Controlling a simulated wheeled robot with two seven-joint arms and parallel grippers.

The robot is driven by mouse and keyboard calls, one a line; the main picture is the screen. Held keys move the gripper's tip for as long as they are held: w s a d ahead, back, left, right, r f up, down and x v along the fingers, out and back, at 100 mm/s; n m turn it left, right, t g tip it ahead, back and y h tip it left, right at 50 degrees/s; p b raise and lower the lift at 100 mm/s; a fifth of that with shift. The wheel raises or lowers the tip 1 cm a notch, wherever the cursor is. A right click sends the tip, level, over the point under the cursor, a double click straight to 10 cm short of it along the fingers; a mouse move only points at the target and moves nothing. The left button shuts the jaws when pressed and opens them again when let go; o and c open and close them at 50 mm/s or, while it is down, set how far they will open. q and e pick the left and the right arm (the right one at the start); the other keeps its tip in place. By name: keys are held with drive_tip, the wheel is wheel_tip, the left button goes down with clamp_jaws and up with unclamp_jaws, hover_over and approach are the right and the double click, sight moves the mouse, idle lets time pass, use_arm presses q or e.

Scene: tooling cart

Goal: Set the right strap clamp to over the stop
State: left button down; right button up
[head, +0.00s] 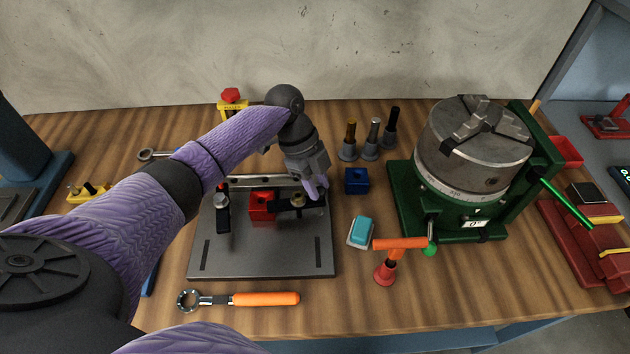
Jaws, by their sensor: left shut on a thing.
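The right strap clamp (290,205) is a dark bar with a brass-coloured nut, lying roughly level on the grey fixture plate (265,262). Its left end reaches to the right side of a red block (262,208); whether it lies over the block or only beside it is hard to tell. I cannot tell for sure which part is the stop. My left gripper (317,188) points down at the clamp's right end and is shut on it; the fingers partly hide that end. My right gripper is out of view.
The left strap clamp (222,210) stands left of the red block. A blue block (356,181), a teal-topped item (361,231) and a red-orange T-handled tool (388,262) lie right of the plate. A green-based chuck (470,150) stands further right. An orange-handled wrench (250,299) lies in front.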

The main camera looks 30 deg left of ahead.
use_arm(q)
drive_tip(key=shift+s+d+m, duration=0.15)
drive_tip(key=shift+m, duration=0.45)
drive_tip(key=shift+g, duration=0.3)
drive_tip(key=shift+c, duration=2.2)
unclamp_jaws()
drive_tip(key=s+v, duration=0.1)
drive_tip(key=v, duration=0.8)
drive_tip(key=shift+w+r+p, duration=0.35)
drive_tip(key=shift+w+r, duration=0.1)
drive_tip(key=shift+w, duration=0.05)
